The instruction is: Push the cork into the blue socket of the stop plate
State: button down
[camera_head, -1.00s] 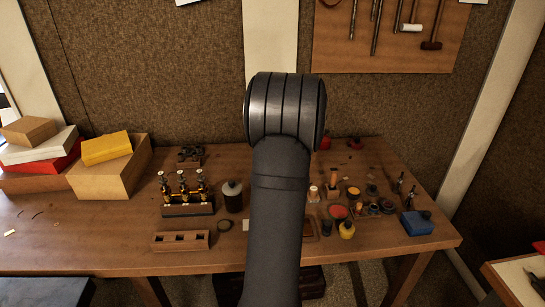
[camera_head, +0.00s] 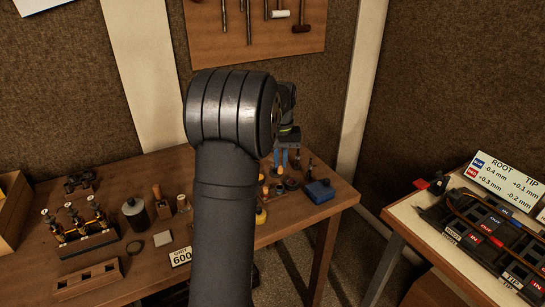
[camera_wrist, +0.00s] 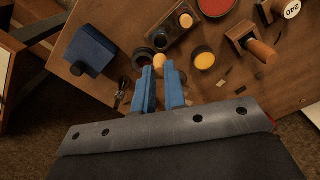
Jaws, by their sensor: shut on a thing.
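My gripper (camera_head: 287,157) shows past my arm in the head view, low over the right end of the wooden bench. In the wrist view its two blue fingers (camera_wrist: 159,68) are close together, with a small tan-yellow round piece, seemingly the cork (camera_wrist: 159,60), at their tips. The cork cannot be made out in the head view. I cannot pick out the stop plate or its blue socket for certain. Blue and red labelled parts lie in a dark fixture (camera_head: 485,235) on the right-hand table.
A blue box (camera_head: 319,191) stands at the bench's right end; it also shows in the wrist view (camera_wrist: 90,50). Jars and a wooden clamp (camera_wrist: 250,42) crowd near the gripper. A ROOT/TIP sign (camera_head: 508,185) stands on the right table. A gap separates the tables.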

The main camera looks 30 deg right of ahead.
aim_at(280, 173)
jog(key=shift+f, duration=2.35)
jog(key=shift+f, duration=1.45)
jog(key=c, duration=1.1)
grip_release()
jog(key=shift+r, duration=3.5)
jog(key=shift+f, duration=0.1)
